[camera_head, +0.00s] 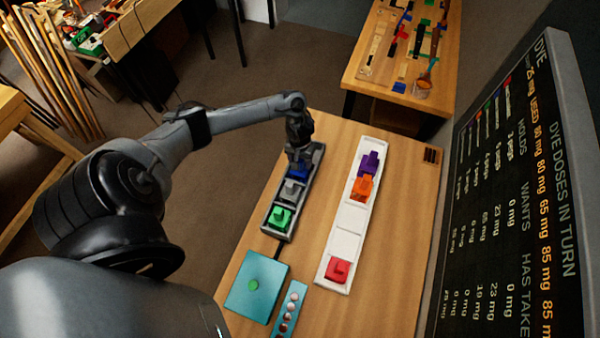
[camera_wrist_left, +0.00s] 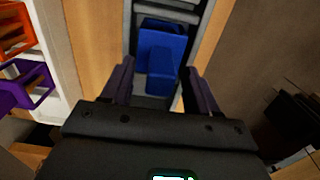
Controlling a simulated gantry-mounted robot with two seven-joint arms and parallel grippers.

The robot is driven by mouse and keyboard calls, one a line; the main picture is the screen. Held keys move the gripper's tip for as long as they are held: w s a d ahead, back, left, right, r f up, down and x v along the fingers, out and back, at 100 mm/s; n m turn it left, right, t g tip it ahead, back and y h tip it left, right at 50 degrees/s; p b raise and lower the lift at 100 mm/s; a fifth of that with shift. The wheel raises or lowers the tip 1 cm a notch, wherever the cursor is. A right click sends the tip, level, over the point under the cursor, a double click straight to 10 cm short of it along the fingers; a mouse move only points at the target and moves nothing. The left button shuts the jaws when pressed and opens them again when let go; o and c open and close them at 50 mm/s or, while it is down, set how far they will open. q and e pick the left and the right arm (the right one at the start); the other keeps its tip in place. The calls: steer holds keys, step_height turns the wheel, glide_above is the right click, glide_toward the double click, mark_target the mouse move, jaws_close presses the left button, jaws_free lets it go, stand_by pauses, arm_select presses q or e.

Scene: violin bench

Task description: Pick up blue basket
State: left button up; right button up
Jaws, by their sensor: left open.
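The blue basket (camera_head: 298,172) sits at the far end of the dark grey tray (camera_head: 268,234), partly hidden under my left gripper (camera_head: 298,160). In the left wrist view the blue basket (camera_wrist_left: 162,62) has a raised blue block or handle and lies ahead, between the fingers' lines. My left gripper (camera_wrist_left: 160,88) is open, with one dark finger on each side of the basket. I cannot tell whether the fingers touch it. My right gripper is not in view.
The dark tray also holds a grey piece (camera_head: 291,191) and a green basket (camera_head: 280,216). A white tray (camera_head: 350,216) to the right holds purple (camera_head: 369,164), orange (camera_head: 361,188) and red (camera_head: 337,270) baskets. A teal box (camera_head: 257,286) stands nearer. Bare wood lies right of the white tray.

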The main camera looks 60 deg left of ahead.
arm_select(q)
steer(key=shift+f, duration=0.55)
steer(key=shift+c, duration=0.4)
jaws_close()
